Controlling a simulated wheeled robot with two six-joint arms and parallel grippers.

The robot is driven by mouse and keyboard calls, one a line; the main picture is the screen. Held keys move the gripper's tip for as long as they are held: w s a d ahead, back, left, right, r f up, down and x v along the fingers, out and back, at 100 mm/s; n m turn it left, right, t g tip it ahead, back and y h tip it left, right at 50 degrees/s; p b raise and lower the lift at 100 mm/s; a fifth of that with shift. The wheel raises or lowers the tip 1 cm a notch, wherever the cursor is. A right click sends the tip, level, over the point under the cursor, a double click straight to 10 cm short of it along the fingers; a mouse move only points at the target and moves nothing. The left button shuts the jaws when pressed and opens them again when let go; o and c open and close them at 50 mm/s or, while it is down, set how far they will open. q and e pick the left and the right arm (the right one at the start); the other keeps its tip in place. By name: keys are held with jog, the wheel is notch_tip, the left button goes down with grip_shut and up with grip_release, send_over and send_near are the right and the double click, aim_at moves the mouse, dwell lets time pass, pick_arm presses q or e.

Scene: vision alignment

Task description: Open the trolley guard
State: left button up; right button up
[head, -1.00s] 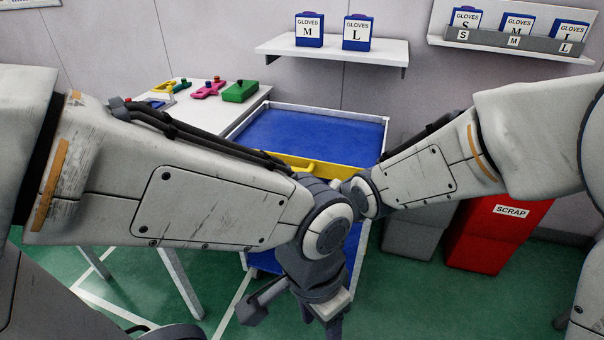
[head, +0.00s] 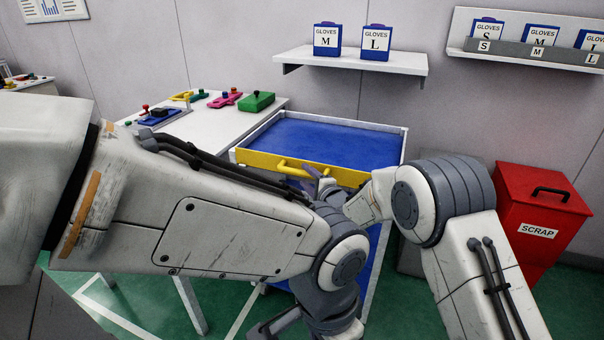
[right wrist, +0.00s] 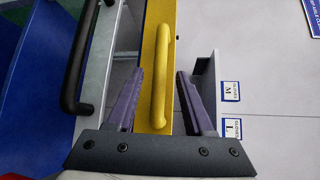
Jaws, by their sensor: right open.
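The trolley (head: 345,135) has a blue top. Its guard is a yellow panel (head: 258,160) along the near edge, standing upright, with a yellow bar handle (head: 290,168). My right gripper (head: 318,183) is at this handle, partly hidden by my arms. In the right wrist view, my right gripper (right wrist: 158,74) is open, with the yellow handle (right wrist: 160,85) between its two purple fingers; I see no clear contact. The yellow panel also shows there behind it (right wrist: 149,35). My left gripper (head: 275,327) hangs low at the bottom edge, mostly cut off; its fingers cannot be judged.
A white table (head: 215,125) with coloured fixtures stands left of the trolley. A red scrap bin (head: 540,215) stands at the right. A shelf (head: 400,62) with glove boxes is on the wall behind. A black handle (right wrist: 75,90) lies left of the yellow one in the right wrist view.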

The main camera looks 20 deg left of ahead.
aim_at(304, 175)
jog(key=shift+x, duration=1.85)
grip_shut()
